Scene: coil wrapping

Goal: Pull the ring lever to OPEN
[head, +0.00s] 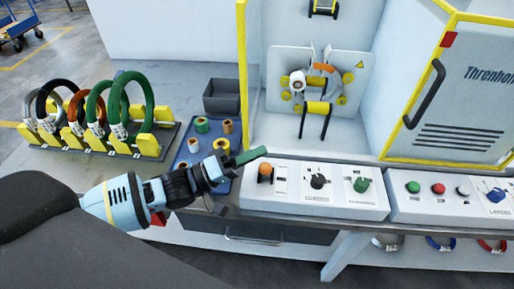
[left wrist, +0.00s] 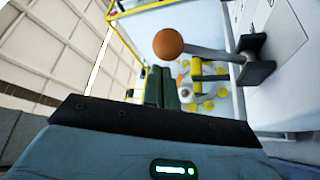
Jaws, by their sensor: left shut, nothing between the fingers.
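The ring lever has an orange ball knob (head: 265,169) and stands at the left end of a white control panel (head: 330,203) on the bench front. In the left wrist view, the orange knob (left wrist: 168,43) sits on a grey rod that runs to a dark bracket. My left gripper (head: 250,156) has green fingers, shut and empty, just left of and above the knob in the head view. In the left wrist view its fingers (left wrist: 163,88) point forward below the knob, with a visible gap in the picture. The panel's lettering is too small to read. My right gripper is not in view.
A blue tray (head: 181,163) with several small rolls lies left of my left gripper. A rack of large coloured coils (head: 148,147) stands further left. The wrapping head (head: 318,85) is behind the panel. More buttons (head: 438,188) and a yellow-edged cabinet are at right.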

